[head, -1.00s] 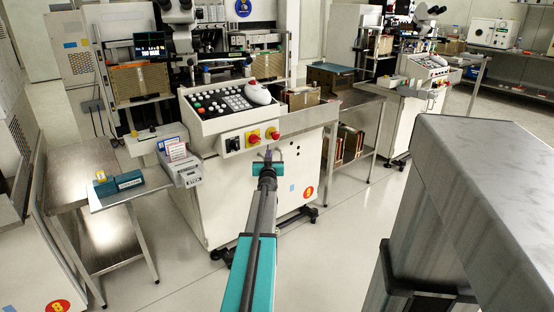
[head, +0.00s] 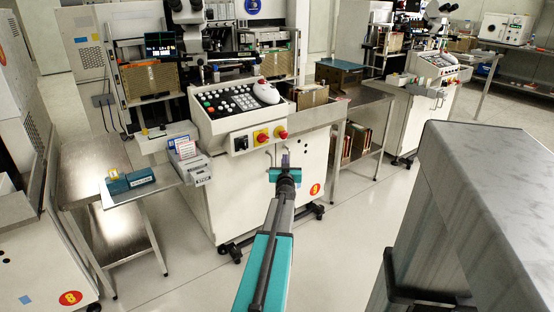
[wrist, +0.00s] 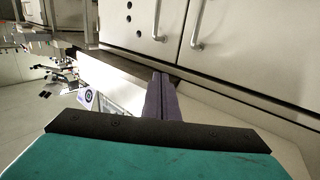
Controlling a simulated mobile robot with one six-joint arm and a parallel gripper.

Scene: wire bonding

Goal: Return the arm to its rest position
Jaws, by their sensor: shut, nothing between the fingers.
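My gripper (head: 285,160) is at the end of my teal and grey arm, in the middle of the head view. It is in front of the white cabinet of the wire bonding machine (head: 232,192), below its red and yellow knobs. In the wrist view the fingers of my gripper (wrist: 160,85) lie together as one dark purple bar, shut, with nothing held. Beyond them are pale cabinet doors with handles (wrist: 199,24) and the floor. I cannot tell the gap between the fingertips and the cabinet.
The control console (head: 238,108) juts out above my gripper. A steel side table (head: 150,190) with a teal block (head: 132,181) stands to the left. A large grey metal post (head: 440,215) fills the right foreground. Open floor lies between the machines and me.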

